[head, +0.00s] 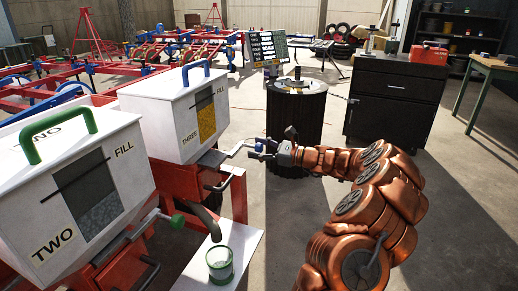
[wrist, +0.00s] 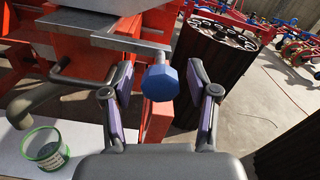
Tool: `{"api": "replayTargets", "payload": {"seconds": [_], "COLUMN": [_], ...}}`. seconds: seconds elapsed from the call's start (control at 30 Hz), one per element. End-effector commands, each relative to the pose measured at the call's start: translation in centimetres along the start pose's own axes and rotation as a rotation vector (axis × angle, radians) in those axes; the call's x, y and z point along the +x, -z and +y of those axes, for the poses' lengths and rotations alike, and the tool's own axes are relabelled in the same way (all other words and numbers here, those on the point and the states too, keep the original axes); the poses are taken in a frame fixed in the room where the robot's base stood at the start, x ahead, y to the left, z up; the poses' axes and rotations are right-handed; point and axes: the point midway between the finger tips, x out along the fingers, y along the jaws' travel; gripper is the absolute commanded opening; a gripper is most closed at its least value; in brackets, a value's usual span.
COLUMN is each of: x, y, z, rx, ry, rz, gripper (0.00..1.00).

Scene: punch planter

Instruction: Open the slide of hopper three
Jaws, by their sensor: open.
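My gripper (head: 270,147) is at the knob in the head view. In the wrist view my gripper (wrist: 161,84) is open, with one finger on each side of the knob. Gaps show on both sides, so the fingers look apart from it.
Hopper two (head: 80,185), with a green handle and green slide knob (head: 178,221), stands nearer at left. A green-rimmed cup (head: 220,265) sits on a white board (head: 245,245) below. A dark ribbed drum (head: 296,115) stands behind my gripper.

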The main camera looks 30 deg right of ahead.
Motion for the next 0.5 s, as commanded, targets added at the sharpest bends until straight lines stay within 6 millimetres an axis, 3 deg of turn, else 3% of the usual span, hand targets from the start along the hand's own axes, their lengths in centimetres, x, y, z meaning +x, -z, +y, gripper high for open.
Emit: {"api": "replayTargets", "payload": {"seconds": [0.27, 0.5], "x": [-0.4, -3.8], "y": [-0.1, -0.1], "z": [-0.1, -0.2], "rx": [0.000, 0.000], "ry": [0.003, 0.005], "rz": [0.000, -0.002], "gripper": [0.59, 0.59]}}
